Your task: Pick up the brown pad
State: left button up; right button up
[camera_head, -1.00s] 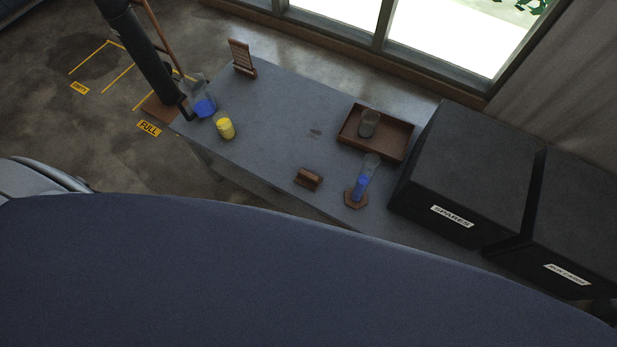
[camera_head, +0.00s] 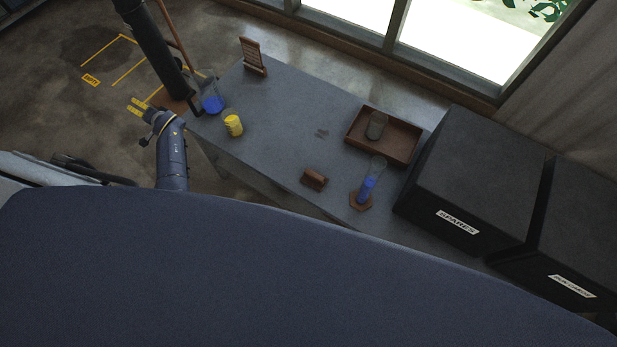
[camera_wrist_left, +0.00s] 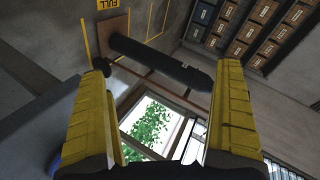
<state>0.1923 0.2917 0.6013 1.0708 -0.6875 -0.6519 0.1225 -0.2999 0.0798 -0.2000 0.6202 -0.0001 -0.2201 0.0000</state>
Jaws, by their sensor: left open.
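A small brown block-like pad (camera_head: 314,179) lies on the grey table near its front edge, in the middle of the head view. My left gripper (camera_head: 137,107), with yellow fingers, is off the table's left end, well left of the pad. It is open and empty. In the left wrist view its two fingers (camera_wrist_left: 160,80) stand wide apart with nothing between them, and the pad does not show there. My right gripper is not in view.
The grey table (camera_head: 275,120) holds a blue-filled beaker (camera_head: 212,102), a yellow cylinder (camera_head: 233,125), a brown stand (camera_head: 253,57), a brown tray (camera_head: 403,152) with a glass, and a blue-filled tube (camera_head: 367,187). Black boxes (camera_head: 480,165) stand right. A black post (camera_head: 150,45) rises at left.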

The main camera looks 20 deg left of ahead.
pick_arm(q)
jog(key=w+a+r+n+y, duration=0.1)
jog(key=w+a+r+n, duration=0.2)
jog(key=r, duration=0.7)
jog(key=w+d+r+t+h, duration=0.15)
jog(key=w+d+r, duration=0.35)
jog(key=w+d, duration=0.6)
jog(key=w+d+r+t+h, duration=0.1)
jog(key=w+d+r+h, duration=0.3)
jog(key=d, duration=0.6)
jog(key=w+d+f+t+h, duration=0.1)
jog(key=w+d, duration=0.4)
jog(key=d, duration=0.5)
jog(key=w+d+r+t+h, duration=0.1)
jog(key=w+d+r+h, duration=0.3)
jog(key=d, duration=0.6)
jog(key=s+d+f+m+g+h, duration=0.1)
jog(key=s+d+f, duration=0.15)
jog(key=d, duration=0.55)
jog(key=s+d+f+m+g+h, duration=0.1)
jog(key=d+f+m, duration=0.15)
jog(key=d, duration=0.55)
jog(key=m+g, duration=0.2)
jog(key=g, duration=0.5)
send_over(315, 175)
notch_tip(315, 175, down, 9)
notch_tip(315, 175, down, 11)
jog(key=shift+f, duration=0.1)
jog(key=shift+a+f, duration=0.15)
jog(key=shift+f, duration=3.05)
